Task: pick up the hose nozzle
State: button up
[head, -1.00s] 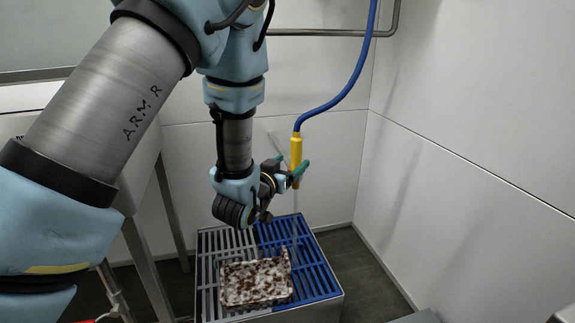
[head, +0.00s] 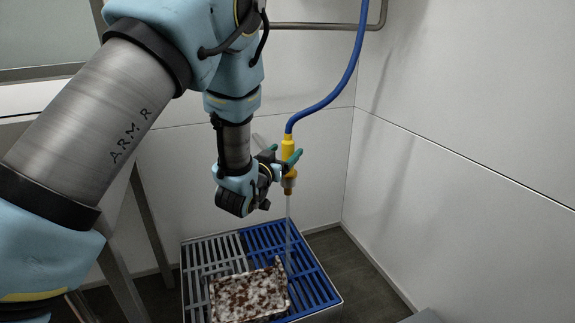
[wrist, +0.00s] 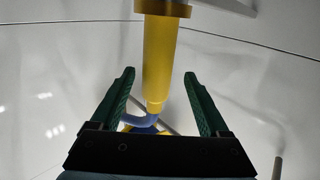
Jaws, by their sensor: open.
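The yellow hose nozzle (head: 288,148) hangs upright from a blue hose (head: 345,86), with a thin pale stream or rod below its brass-coloured tip. My gripper (head: 286,158) is at the nozzle's height, with its green fingers on either side of it. In the wrist view the nozzle (wrist: 160,62) stands between the two open fingers of my gripper (wrist: 160,88), with a gap visible on each side. The blue hose (wrist: 140,120) shows behind the nozzle. Contact with the fingers is not visible.
Below the nozzle is a crate with a grey and blue slatted top (head: 312,285). A brown-and-white speckled block (head: 250,294) lies on it. White wall panels (head: 460,120) stand behind and to the right. A metal rail (head: 320,26) runs along the back wall.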

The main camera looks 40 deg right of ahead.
jog(key=shift+s+x, duration=0.2)
jog(key=shift+x, duration=2.15)
jog(key=shift+r, duration=0.1)
grip_shut()
jog(key=shift+d, duration=0.1)
